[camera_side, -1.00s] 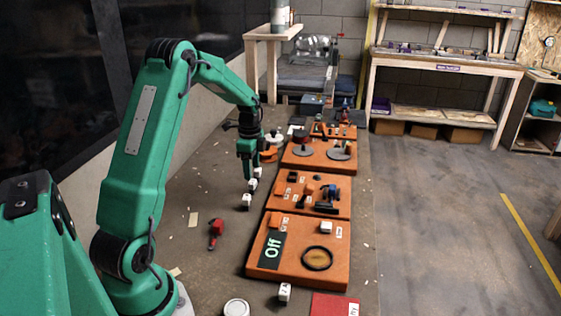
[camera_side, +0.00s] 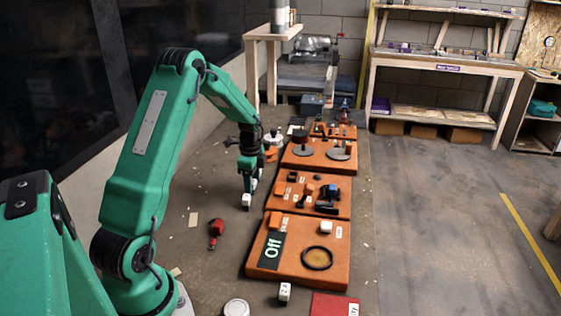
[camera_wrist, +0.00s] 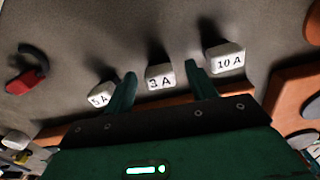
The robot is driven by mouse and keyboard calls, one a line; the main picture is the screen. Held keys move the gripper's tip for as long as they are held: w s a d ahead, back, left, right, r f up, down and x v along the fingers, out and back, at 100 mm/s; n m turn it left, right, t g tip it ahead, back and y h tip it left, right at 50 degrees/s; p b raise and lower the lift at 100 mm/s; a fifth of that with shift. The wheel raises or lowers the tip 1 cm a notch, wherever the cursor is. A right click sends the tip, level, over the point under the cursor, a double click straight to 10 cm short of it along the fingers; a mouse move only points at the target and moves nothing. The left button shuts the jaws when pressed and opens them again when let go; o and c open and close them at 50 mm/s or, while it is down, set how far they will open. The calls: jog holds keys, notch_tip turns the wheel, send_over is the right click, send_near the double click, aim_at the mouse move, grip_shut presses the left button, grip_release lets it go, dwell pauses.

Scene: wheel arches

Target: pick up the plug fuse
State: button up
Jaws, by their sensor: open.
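Three white plug fuses show in the wrist view, marked 5 A (camera_wrist: 102,95), 3 A (camera_wrist: 160,77) and 10 A (camera_wrist: 225,58), in a slanting row on the grey surface. My gripper (camera_wrist: 160,70) is open, with one green finger on each side of the 3 A fuse. I cannot tell whether the fingers touch it. In the side view my gripper (camera_side: 250,188) points down just behind one white fuse (camera_side: 246,202). It hides most of the others in that row.
Orange boards (camera_side: 338,262) with parts on them stand right of the row. A red clamp-like object (camera_side: 215,229) lies at the left and also shows in the wrist view (camera_wrist: 27,80). Another white block (camera_side: 284,292) sits near the front. The surface left of the row is mostly clear.

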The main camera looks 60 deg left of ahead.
aim_at(254, 182)
dwell(0.3)
jog(key=c, duration=1)
jog(key=shift+c, duration=0.2)
jog(key=shift+r, duration=0.15)
jog(key=shift+r, duration=0.55)
jog(key=r, duration=0.3)
jog(key=shift+w+d+r, duration=0.1)
jog(key=shift+d, duration=0.2)
jog(key=d+r, duration=0.6)
jog(key=d, duration=0.5)
jog(key=shift+w+r, duration=0.2)
jog(key=shift+w, duration=0.2)
jog(key=w+a+f, duration=0.2)
jog(key=w+a, duration=0.6)
jog(key=w, duration=0.4)
jog(key=shift+w+a+f+n, duration=0.2)
jog(key=shift+f+n, duration=0.1)
jog(key=shift+n, duration=0.1)
